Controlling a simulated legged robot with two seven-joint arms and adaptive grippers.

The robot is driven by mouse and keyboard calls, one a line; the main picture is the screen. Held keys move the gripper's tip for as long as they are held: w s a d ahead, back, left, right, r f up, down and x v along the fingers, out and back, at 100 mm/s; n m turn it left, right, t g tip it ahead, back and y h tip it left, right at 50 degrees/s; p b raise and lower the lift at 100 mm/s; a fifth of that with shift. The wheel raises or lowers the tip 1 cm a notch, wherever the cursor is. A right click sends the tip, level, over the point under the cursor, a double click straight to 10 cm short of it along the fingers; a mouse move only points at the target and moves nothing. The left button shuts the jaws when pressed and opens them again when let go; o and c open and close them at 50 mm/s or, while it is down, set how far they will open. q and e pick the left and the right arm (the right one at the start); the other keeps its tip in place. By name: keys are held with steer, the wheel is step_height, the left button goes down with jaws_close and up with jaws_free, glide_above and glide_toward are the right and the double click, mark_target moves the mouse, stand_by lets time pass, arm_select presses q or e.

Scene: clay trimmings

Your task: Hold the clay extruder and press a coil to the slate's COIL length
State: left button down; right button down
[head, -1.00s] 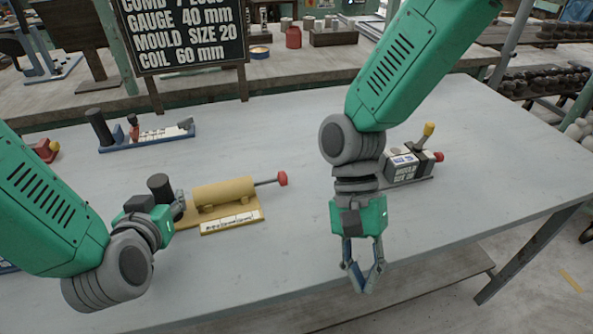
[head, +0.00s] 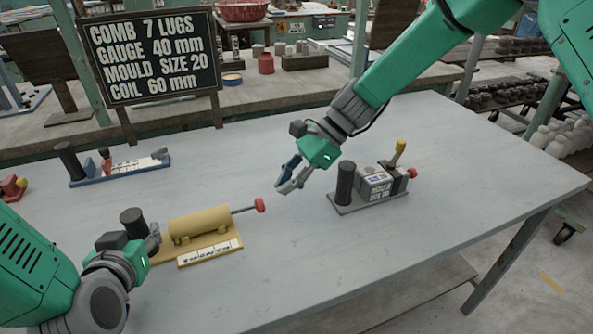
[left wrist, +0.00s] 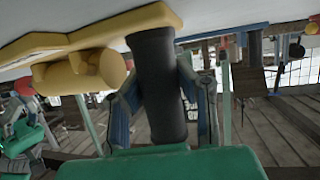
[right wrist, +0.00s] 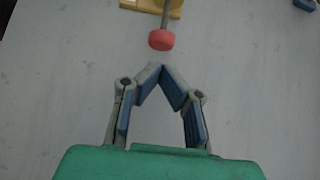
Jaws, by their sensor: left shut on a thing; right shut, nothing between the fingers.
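The yellow clay extruder (head: 200,222) lies on the table with its rod and red knob (head: 260,205) pointing right. A white marked scale (head: 210,253) runs along its front edge. My left gripper (head: 152,243) is shut on the extruder's dark upright handle (left wrist: 158,85), one finger on each side. My right gripper (head: 284,187) is shut and empty, a little above and right of the red knob. In the right wrist view the knob (right wrist: 161,40) is just beyond the closed fingertips, apart from them. The slate (head: 150,55) reads COIL 60 mm. I see no clay coil.
A grey mould tool (head: 372,190) marked MOULD SIZE 20 stands right of the extruder. A blue-based tool (head: 120,170) is behind at left, and a red tool (head: 12,188) at the far left. The front middle of the table (head: 330,250) is clear.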

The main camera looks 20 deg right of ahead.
mark_target(261, 198)
arm_select(q)
steer(key=shift+f, duration=0.15)
arm_select(e)
steer(key=shift+x, duration=1.8)
steer(key=shift+a, duration=1.45)
steer(key=v, duration=1)
steer(key=x, duration=0.9)
steer(key=shift+s+a+f, duration=0.1)
steer(key=shift+a+f, duration=0.1)
steer(key=shift+f, duration=0.2)
